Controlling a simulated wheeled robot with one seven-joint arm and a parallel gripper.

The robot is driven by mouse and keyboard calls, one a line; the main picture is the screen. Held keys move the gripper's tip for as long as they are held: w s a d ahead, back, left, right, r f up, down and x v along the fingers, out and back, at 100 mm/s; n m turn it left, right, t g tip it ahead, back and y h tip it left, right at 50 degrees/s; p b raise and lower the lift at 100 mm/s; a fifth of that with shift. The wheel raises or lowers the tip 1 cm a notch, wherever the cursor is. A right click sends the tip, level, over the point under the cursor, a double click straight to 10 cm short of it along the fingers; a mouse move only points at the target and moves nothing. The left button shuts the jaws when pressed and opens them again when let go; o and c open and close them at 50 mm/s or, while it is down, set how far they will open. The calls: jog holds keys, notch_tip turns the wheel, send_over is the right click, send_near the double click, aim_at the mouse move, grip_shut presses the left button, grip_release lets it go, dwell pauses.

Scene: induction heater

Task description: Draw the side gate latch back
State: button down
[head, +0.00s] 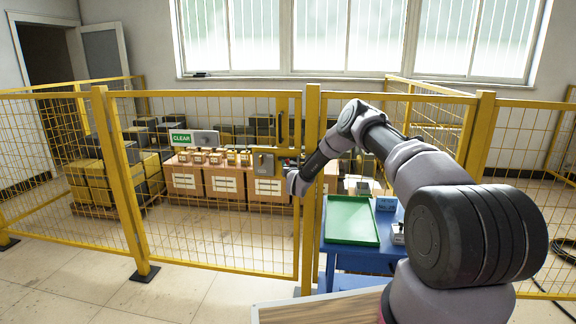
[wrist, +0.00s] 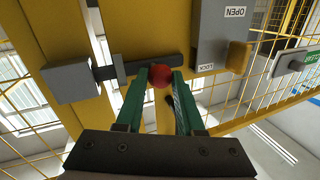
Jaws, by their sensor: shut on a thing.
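The yellow mesh side gate (head: 200,215) stands across the head view and looks closed against its post (head: 309,200). In the wrist view the latch is a dark bar (wrist: 133,68) with a round red knob (wrist: 161,77). The bar's left end reaches a grey block (wrist: 72,82) on the post. My gripper (wrist: 161,79) has its green fingers shut on the red knob. A grey box (wrist: 220,35) labelled OPEN and LOCK is to the right of the knob. In the head view my wrist hides the knob and fingertips beside the grey latch box (head: 265,163).
A blue table (head: 362,260) with a green tray (head: 352,220) stands right of the gate post. A CLEAR sign (head: 181,138) is on the gate's mesh. Boxes on pallets (head: 225,183) are behind the fence. The floor (head: 190,285) before the gate is clear.

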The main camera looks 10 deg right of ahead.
dwell(0.9)
jog(key=a, duration=0.2)
jog(key=w+a, duration=0.1)
jog(key=a, duration=0.1)
jog(key=w+a, duration=0.1)
jog(key=a, duration=0.1)
jog(key=shift+r, duration=0.15)
jog(key=c, duration=0.5)
grip_release()
jog(key=shift+a, duration=0.15)
jog(key=shift+s, duration=0.5)
jog(key=s, duration=0.9)
jog(key=shift+s, duration=0.4)
